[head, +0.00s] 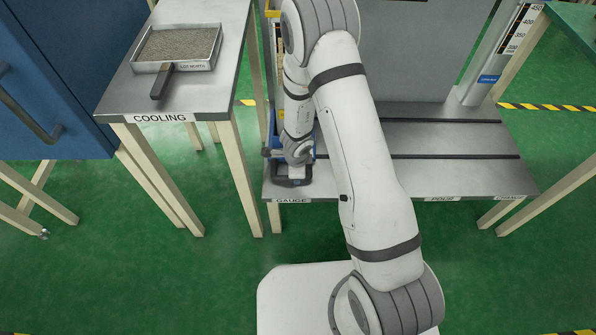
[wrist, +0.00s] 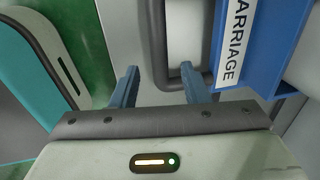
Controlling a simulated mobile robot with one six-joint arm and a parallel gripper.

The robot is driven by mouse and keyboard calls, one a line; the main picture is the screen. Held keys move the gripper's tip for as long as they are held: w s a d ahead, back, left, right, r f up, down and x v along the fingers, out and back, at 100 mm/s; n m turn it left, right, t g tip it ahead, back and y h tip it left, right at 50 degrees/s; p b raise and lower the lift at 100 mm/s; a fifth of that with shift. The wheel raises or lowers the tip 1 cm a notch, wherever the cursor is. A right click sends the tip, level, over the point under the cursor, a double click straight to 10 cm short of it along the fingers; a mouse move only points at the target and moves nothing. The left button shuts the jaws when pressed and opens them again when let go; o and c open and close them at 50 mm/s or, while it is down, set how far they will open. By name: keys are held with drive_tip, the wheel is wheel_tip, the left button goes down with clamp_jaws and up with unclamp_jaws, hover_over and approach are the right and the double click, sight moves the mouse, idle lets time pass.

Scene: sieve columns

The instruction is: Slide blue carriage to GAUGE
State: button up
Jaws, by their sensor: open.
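The blue carriage (head: 271,122) is at the left end of the slotted bench, mostly hidden behind my arm. It stands just behind the GAUGE label (head: 291,201) on the bench's front edge. In the wrist view, its blue body (wrist: 262,50) with a white label ending in "ARRIAGE" fills the upper right. Its dark handle loop (wrist: 157,45) reaches between my fingers. My gripper (wrist: 159,80) is open, with one finger left of the handle's near bar and the other at the loop's opening. I cannot tell whether either finger touches it.
The grey bench (head: 430,180) has two dark slots and further labels to the right, one reading POUR (head: 442,198). The COOLING table (head: 115,95) at left holds a handled tray (head: 178,48) of grains. A blue cabinet (head: 60,80) stands far left. Green floor lies open in front.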

drive_tip(key=r+p, duration=0.1)
drive_tip(key=r, duration=0.1)
drive_tip(key=s+r+p, duration=0.1)
drive_tip(key=r, duration=0.1)
drive_tip(key=shift+r, duration=0.25)
drive_tip(key=shift+w, duration=0.1)
wheel_tip(320, 180, up, 32)
drive_tip(key=s+n+t+y+p, duration=0.15)
drive_tip(key=n+y+p, duration=0.25)
drive_tip(key=n+p, duration=0.5)
drive_tip(key=s+d+r+n+h+p, duration=0.1)
drive_tip(key=s+d+r+n+p, duration=0.2)
drive_tip(key=s+r, duration=0.3)
drive_tip(key=s+d+r+n+h+p, duration=0.1)
drive_tip(key=s+d+r+n+p, duration=0.2)
drive_tip(key=s+r, duration=0.3)
drive_tip(key=s+d+r+n+g+h+p, duration=0.1)
drive_tip(key=s+d+r+n+p, duration=0.2)
drive_tip(key=r, duration=0.7)
drive_tip(key=s+d, duration=0.2)
drive_tip(key=s, duration=0.1)
drive_tip(key=shift+s+d+r+n+h, duration=0.2)
drive_tip(key=shift+n+h, duration=0.1)
drive_tip(key=shift+h, duration=0.1)
drive_tip(key=shift+w, duration=0.1)
